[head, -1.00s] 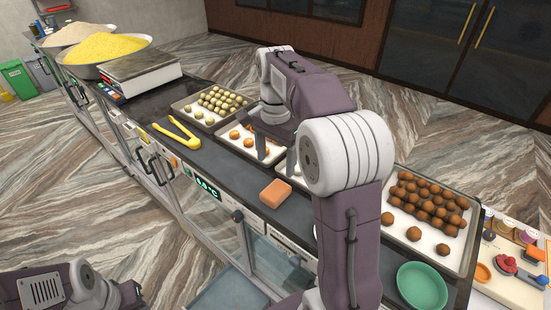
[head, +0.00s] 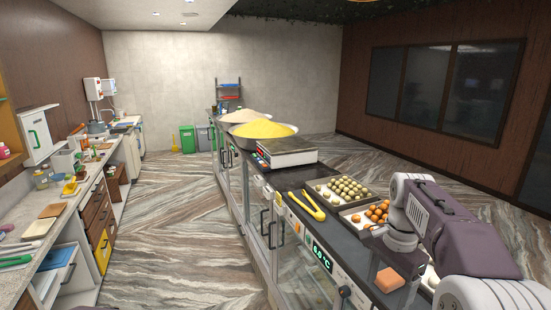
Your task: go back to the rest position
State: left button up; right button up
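My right arm (head: 455,235) comes in from the lower right and reaches over the counter (head: 345,265).
Yellow tongs (head: 313,205), a scale (head: 287,151), a tray of pale sweets (head: 343,189) and a bowl of yellow grains (head: 263,129) stand along the counter. A cluttered side counter (head: 62,205) is at left. The floor between (head: 185,220) is clear.

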pick_arm(q)
notch_tip(320, 180, down, 12)
jog(key=w+d+b, duration=0.1)
jog(key=b, duration=0.9)
jog(key=shift+w+r, duration=0.15)
jog(key=shift+w, duration=0.15)
pick_arm(e)
jog(key=s+a+f+n, duration=0.2)
jog(key=s+f+n, duration=0.1)
jog(key=f, duration=0.7)
jog(key=s+a+f+n, duration=0.2)
jog(key=s+f+n, duration=0.2)
jog(key=f, duration=0.6)
jog(key=s+a+f+n+t, duration=0.1)
jog(key=s+f+n, duration=0.3)
jog(key=f, duration=0.6)
jog(key=shift+a+f+n, duration=0.25)
jog(key=shift+a+n, duration=0.25)
jog(key=shift+n, duration=0.6)
pick_arm(q)
jog(key=shift+w, duration=0.1)
pick_arm(e)
jog(key=shift+o, duration=0.6)
